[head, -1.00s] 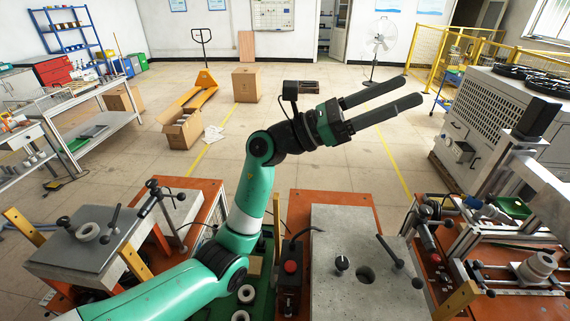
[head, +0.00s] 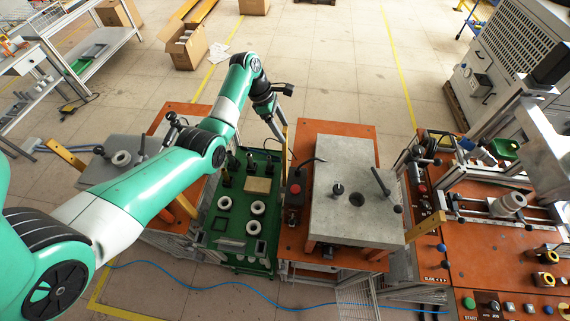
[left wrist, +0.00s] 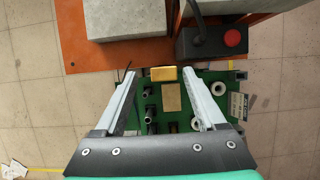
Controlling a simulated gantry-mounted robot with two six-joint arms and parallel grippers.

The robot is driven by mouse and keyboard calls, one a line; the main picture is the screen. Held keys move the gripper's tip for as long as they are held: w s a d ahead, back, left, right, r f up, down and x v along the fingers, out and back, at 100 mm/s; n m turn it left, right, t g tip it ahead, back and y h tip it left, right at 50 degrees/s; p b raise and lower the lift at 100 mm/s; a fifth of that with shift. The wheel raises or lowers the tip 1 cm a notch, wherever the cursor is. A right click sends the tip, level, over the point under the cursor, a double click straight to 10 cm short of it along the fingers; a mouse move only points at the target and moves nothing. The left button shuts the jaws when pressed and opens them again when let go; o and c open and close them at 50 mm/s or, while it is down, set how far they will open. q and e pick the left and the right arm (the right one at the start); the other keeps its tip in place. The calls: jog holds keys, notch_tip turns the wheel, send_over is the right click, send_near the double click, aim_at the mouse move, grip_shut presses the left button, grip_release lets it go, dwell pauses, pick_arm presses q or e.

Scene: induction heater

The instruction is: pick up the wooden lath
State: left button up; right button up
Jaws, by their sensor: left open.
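Several wooden laths show in the head view. One lath (head: 285,146) stands at the back edge of the green cart, close to my left gripper (head: 275,126). In the left wrist view, what looks like its yellow wooden end (left wrist: 163,74) lies between the fingertips of my open left gripper (left wrist: 160,80), apart from both fingers. My right gripper is not in view.
The green cart (head: 224,244) carries white rings, dark tools and a flat wooden plate (head: 258,186). Close to the gripper are a red-button box (head: 295,190) and a grey slab (head: 355,218) on an orange bench.

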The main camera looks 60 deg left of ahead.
pick_arm(q)
jog(key=shift+d+x, duration=0.15)
jog(key=shift+x, duration=1.3)
jog(key=shift+d+x, duration=0.1)
jog(key=shift+x, duration=1.4)
jog(key=shift+s+r, duration=0.1)
grip_shut()
